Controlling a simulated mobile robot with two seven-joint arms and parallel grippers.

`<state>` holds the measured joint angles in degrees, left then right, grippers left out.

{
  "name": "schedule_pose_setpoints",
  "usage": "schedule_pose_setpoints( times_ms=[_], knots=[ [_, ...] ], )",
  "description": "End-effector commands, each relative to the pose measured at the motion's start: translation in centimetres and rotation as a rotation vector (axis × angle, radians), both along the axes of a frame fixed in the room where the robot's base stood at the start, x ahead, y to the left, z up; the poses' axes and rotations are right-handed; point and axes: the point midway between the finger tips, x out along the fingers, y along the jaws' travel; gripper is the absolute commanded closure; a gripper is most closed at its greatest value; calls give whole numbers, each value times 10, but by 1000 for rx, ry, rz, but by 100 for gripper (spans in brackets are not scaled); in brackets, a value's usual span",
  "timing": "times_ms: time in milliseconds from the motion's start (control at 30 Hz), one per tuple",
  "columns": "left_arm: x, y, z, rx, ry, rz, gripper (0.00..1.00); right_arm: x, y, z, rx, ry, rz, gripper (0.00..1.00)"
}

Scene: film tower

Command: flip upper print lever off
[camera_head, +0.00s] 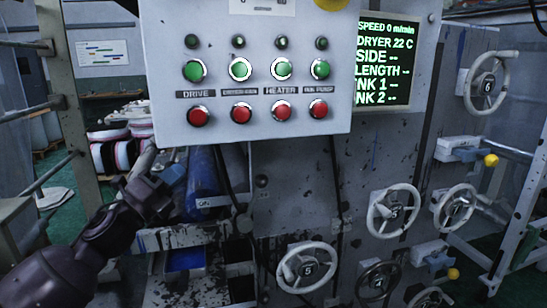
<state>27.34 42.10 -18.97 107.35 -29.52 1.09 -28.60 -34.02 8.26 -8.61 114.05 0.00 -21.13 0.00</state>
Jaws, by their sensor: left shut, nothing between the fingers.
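A lever with a yellow ball knob (490,160) sticks out to the right from a grey-blue block (457,149) on the machine's right side. A second yellow-knobbed lever (453,274) is lower down at a similar block (430,254). No readable label shows which is the print lever; the higher one fits "upper". My left gripper (169,181) is at the left, below the button panel and in front of a blue cylinder. It is shut and empty, far from both levers. My right gripper is out of view.
The control panel (340,120) with green and red buttons overhangs the upper middle. A display (386,65) is beside it. Several white handwheels (393,211) project from the machine between my left gripper and the levers. A white frame (515,215) stands at the right.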

Motion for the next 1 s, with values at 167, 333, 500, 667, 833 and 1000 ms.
schedule_pose_setpoints(
  times_ms=[167, 333, 500, 667, 833, 1000],
  knots=[
    [-8, 15, -62, -365, 311, -1, 100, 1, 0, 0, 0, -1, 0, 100],
    [-30, 31, -141, -715, 598, 35, 100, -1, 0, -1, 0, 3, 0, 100],
    [-71, 44, -224, -1029, 842, 109, 100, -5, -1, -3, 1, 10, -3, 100],
    [-121, 53, -294, -1267, 1010, 202, 100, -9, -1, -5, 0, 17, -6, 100],
    [-185, 59, -357, -1445, 1126, 320, 100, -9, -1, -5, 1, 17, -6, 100],
    [-250, 65, -406, -1560, 1189, 444, 100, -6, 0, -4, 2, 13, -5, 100]
  ],
)
